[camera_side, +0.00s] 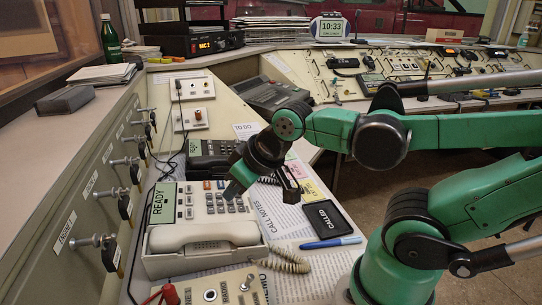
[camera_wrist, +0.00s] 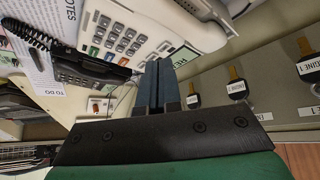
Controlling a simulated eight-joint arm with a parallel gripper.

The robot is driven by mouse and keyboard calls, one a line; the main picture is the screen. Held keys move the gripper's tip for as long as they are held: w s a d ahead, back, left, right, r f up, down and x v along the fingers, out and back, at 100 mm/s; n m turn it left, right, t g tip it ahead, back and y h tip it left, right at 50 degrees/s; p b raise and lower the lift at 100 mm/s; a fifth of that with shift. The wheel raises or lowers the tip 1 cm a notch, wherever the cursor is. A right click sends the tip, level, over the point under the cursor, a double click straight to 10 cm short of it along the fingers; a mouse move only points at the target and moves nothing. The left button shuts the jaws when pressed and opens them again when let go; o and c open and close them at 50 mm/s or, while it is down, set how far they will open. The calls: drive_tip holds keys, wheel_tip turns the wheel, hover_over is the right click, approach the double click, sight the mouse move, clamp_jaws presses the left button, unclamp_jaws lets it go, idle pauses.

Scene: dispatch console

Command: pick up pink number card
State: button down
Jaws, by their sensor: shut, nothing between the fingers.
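The pink number card (camera_side: 297,169) lies on the desk in the side view, close to a yellow card (camera_side: 312,190). My arm's end partly covers the area around it. My gripper (camera_side: 233,190) is over the cream desk phone's keypad in the side view, to the left of the pink card and apart from it. In the wrist view the two dark blue fingers of my gripper (camera_wrist: 157,66) are together and hold nothing. I cannot make out the pink card clearly in the wrist view.
The cream phone (camera_side: 205,243) with its handset and coiled cord stands below my gripper. Key switches line the left panel (camera_side: 98,215). A black phone (camera_wrist: 82,66) sits behind.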

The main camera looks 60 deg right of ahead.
drive_tip(key=c, duration=0.7)
unclamp_jaws()
drive_tip(key=m+g+h, duration=0.1)
drive_tip(key=m+g, duration=0.5)
drive_tip(key=m, duration=0.5)
hover_over(287, 165)
drive_tip(key=f, duration=0.5)
drive_tip(key=a+f, duration=0.1)
drive_tip(key=f, duration=0.1)
drive_tip(key=shift+s+f, duration=0.1)
drive_tip(key=shift+f, duration=0.15)
drive_tip(key=shift+s+d+f, duration=0.1)
drive_tip(key=shift+d+f, duration=0.15)
drive_tip(key=shift+f, duration=0.05)
drive_tip(key=shift+d+f, duration=0.15)
drive_tip(key=shift+f, duration=1.2)
drive_tip(key=shift+d+f, duration=0.1)
drive_tip(key=shift+f, duration=1.2)
